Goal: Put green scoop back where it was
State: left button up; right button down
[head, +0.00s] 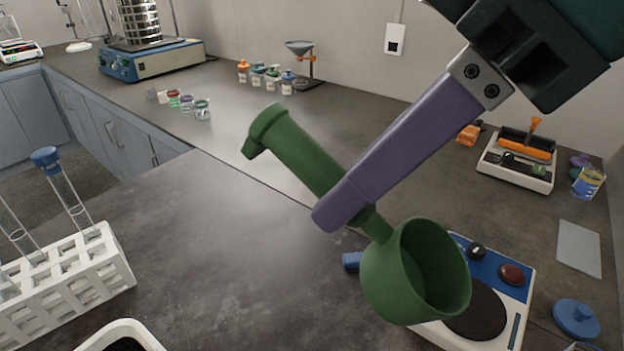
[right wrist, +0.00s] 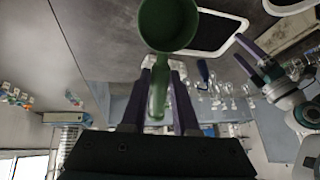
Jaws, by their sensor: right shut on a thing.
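The green scoop (head: 415,272) is held in the air above the dark counter in the head view, its cup at the lower right and its handle (head: 300,150) slanting to the upper left. My right gripper (head: 335,212) comes in from the upper right, its purple fingers shut on the handle near the cup. In the right wrist view the scoop cup (right wrist: 168,24) is at the top, with the handle between both fingers.
A blue and white hotplate (head: 515,275) is partly behind the scoop. A white rack (head: 110,270) with test tubes stands at the left, a white-rimmed tray (head: 125,330) at the bottom. Small jars (head: 187,103) and a sieve shaker (head: 150,60) are farther back. The middle counter is clear.

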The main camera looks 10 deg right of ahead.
jog(key=f+g+h+b, duration=0.1)
jog(key=f+b, duration=0.1)
jog(key=f, duration=0.7)
jog(key=s+f+m+g+h+b, duration=0.1)
jog(key=f+g+h+b, duration=0.1)
jog(key=f, duration=0.7)
jog(key=s+f+m+g+h+b, duration=0.1)
jog(key=f+b, duration=0.1)
jog(key=f, duration=0.8)
jog(key=shift+s+a+f+h, duration=0.1)
jog(key=shift+a+h, duration=0.2)
jog(key=shift+a, duration=0.1)
notch_tip(320, 180, down, 4)
jog(key=shift+f+b, duration=0.1)
jog(key=shift+b, duration=0.7)
jog(key=c, duration=0.7)
grip_release()
jog(key=shift+o, duration=0.2)
